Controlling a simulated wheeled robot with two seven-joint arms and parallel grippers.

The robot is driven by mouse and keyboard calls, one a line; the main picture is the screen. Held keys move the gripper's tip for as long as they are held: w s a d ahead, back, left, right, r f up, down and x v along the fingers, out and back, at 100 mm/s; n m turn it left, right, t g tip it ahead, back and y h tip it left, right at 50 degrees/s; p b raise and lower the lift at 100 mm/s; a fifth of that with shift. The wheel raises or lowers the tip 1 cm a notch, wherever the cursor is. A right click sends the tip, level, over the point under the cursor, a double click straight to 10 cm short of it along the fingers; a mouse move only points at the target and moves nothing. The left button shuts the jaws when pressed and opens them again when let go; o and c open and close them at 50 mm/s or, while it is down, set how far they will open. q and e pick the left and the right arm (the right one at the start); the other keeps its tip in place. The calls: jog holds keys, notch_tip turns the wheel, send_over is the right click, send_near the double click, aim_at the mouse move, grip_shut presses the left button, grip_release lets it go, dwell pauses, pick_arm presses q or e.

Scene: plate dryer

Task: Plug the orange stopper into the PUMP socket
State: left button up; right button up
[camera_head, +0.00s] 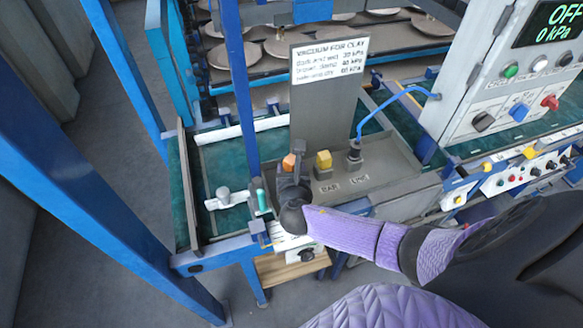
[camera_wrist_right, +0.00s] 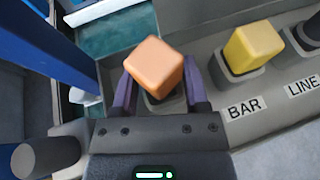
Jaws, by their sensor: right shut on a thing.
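The orange stopper (camera_head: 289,162) is between the fingers of my right gripper (camera_head: 292,176), which is shut on it. In the right wrist view the stopper (camera_wrist_right: 155,66) shows between the two purple-grey fingers of the gripper (camera_wrist_right: 153,92). A grey socket collar (camera_wrist_right: 166,103) shows just below the stopper, at the left end of the socket row. I cannot tell how far the stopper is in it. The PUMP label is not visible; my gripper covers that area. My left gripper is not in view.
A yellow stopper (camera_head: 323,159) stands in the BAR socket beside it. A blue hose (camera_head: 379,103) runs from the LINE socket (camera_head: 355,151) to the control panel (camera_head: 497,85). A sign plate (camera_head: 325,110) rises behind the sockets. A blue post (camera_head: 240,90) stands close left.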

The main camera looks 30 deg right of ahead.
jog(key=shift+f+b, duration=0.35)
jog(key=shift+f, duration=0.2)
dwell(0.4)
jog(key=o, duration=1.3)
jog(key=shift+s+a+r, duration=0.2)
jog(key=shift+s, duration=0.15)
jog(key=p+v, duration=0.2)
jog(key=v, duration=0.6)
jog(key=shift+s+a+r+p, duration=0.15)
jog(key=shift+s+p, duration=0.05)
jog(key=shift+p, duration=0.2)
jog(key=shift+s+a, duration=0.1)
jog(key=shift+s, duration=0.15)
